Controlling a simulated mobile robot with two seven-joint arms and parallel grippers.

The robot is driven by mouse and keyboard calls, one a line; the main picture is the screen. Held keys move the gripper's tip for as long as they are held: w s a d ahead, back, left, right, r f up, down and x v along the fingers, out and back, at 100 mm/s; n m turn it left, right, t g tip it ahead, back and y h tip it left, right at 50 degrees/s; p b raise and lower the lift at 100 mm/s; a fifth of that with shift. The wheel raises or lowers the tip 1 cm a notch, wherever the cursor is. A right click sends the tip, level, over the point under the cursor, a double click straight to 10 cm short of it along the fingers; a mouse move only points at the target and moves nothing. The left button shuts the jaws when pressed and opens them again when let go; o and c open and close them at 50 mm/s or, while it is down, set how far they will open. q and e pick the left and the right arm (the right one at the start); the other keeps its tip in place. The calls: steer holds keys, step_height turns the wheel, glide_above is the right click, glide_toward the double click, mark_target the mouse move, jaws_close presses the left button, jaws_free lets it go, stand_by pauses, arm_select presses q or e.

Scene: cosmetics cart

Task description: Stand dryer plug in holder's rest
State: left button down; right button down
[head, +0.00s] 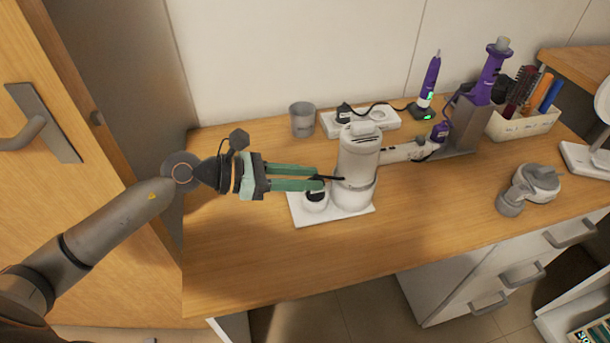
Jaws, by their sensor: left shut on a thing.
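A white holder base (340,208) stands on the wooden counter, with a small round white rest (316,204) at its left. A pale, upright cylindrical body (357,165), apparently the dryer in its holder, stands on the base, with a handle-like part (402,151) reaching right. My left gripper (322,184) comes from the left with its green fingers shut on the small black dryer plug (316,190), at the top of the rest. A black cord runs right from the fingertips. I cannot tell whether the plug sits in the rest or just above it. My right gripper is not in view.
Behind stand a grey cup (303,119), a white power strip (375,123) and a purple-white device (430,82). A grey stand (466,124) holds a purple tool; a brush bin (525,123) is at back right. A grey appliance (530,188) lies at right. The front counter is clear.

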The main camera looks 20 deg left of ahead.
arm_select(q)
steer(key=shift+f, duration=0.2)
steer(key=c, duration=0.5)
jaws_free()
steer(key=shift+c, duration=0.2)
steer(key=v, duration=1.2)
steer(key=shift+a+r+b, duration=0.15)
steer(key=shift+a+b, duration=0.05)
steer(key=shift+b, duration=0.2)
steer(key=shift+s, duration=0.15)
steer(key=shift+s, duration=0.1)
